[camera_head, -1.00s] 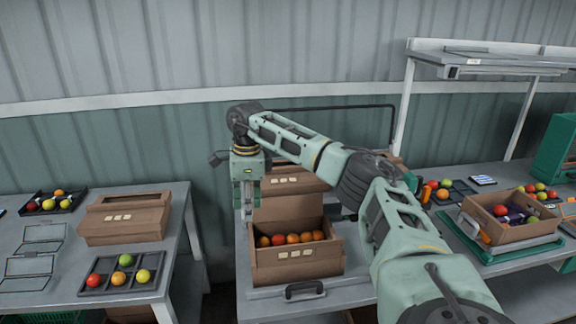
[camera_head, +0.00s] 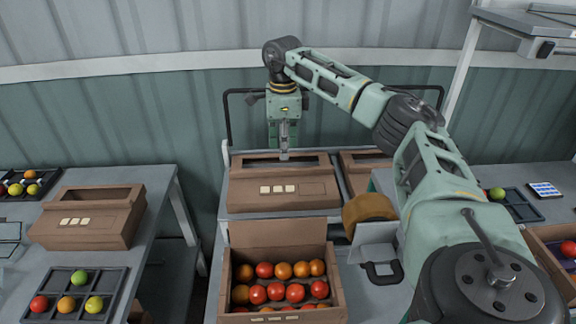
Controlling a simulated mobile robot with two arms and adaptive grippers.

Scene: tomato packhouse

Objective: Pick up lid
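My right gripper (camera_head: 284,156) points straight down, its tip at the top of a closed brown carton (camera_head: 318,202) with a windowed top. I cannot tell whether it touches the carton, or whether its fingers are apart. The carton top, which may be a lid (camera_head: 250,172), has a dark slot. In front stands an open brown carton (camera_head: 236,302) full of red and orange tomatoes (camera_head: 280,288), its back flap (camera_head: 278,233) raised. My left gripper is out of view.
Another brown carton (camera_head: 365,178) stands close right of the closed one. A brown rounded object (camera_head: 370,207) lies beside my arm. The left table holds a similar carton (camera_head: 90,238) and a tomato tray (camera_head: 72,292). A black rail runs behind.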

